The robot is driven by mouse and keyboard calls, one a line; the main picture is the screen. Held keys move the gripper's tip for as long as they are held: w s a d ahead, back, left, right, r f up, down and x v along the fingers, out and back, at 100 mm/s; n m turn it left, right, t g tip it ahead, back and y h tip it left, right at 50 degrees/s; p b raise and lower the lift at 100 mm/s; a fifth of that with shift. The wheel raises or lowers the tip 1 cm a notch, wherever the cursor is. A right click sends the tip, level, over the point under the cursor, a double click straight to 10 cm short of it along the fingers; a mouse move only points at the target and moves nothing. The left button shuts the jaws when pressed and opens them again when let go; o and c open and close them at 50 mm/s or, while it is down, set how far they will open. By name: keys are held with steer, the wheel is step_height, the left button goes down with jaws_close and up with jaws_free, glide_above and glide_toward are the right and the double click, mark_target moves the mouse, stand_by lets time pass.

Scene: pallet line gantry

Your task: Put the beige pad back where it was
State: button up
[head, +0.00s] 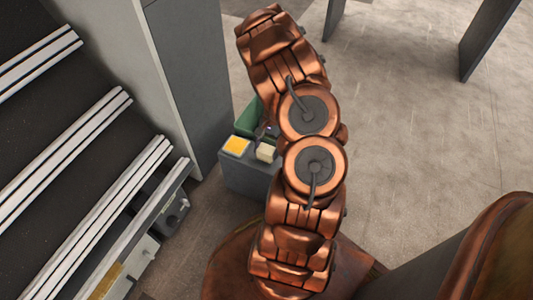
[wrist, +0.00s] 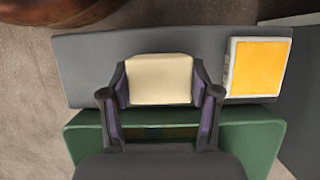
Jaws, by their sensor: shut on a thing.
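The beige pad (wrist: 160,79) is a pale block between the two fingers of my gripper (wrist: 160,95) in the wrist view. The fingers are shut on its left and right sides. In the head view the beige pad (head: 266,152) shows just left of my arm, over the grey stand (head: 247,178). My arm hides most of the gripper there. I cannot tell whether the pad touches the stand's top (wrist: 85,62) or is held just above it.
A yellow-topped white block (wrist: 258,67) sits on the stand right of the pad; it also shows in the head view (head: 236,146). A green bin (wrist: 262,140) adjoins the stand. A grey column (head: 190,75) and railed conveyor (head: 70,150) are at left. Open floor (head: 410,110) lies right.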

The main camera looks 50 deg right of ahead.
steer(key=shift+f, duration=0.85)
steer(key=o, duration=1)
steer(key=shift+r, duration=0.1)
steer(key=shift+r, duration=0.1)
steer(key=p+v, duration=0.3)
steer(key=v, duration=0.8)
steer(key=a+r+n+g+h, duration=0.1)
steer(key=a+r+n+h, duration=0.15)
steer(key=a+r, duration=0.85)
steer(key=s+a+r+n+g, duration=0.1)
steer(key=s+a+r+n, duration=0.4)
steer(key=a, duration=0.3)
steer(key=s+a+r+n, duration=0.35)
steer(key=s+a, duration=0.25)
steer(key=a, duration=0.2)
steer(key=s+a+n, duration=0.1)
steer(key=s, duration=0.2)
steer(key=s+a+r+n+h, duration=0.1)
steer(key=s+a, duration=0.1)
steer(key=s, duration=0.1)
steer(key=s+a+r+n, duration=0.1)
steer(key=s+a, duration=0.1)
steer(key=s, duration=0.1)
steer(key=shift+n+g+h+p, duration=0.3)
steer(key=shift+n+h+p, duration=0.05)
steer(key=shift+n, duration=0.05)
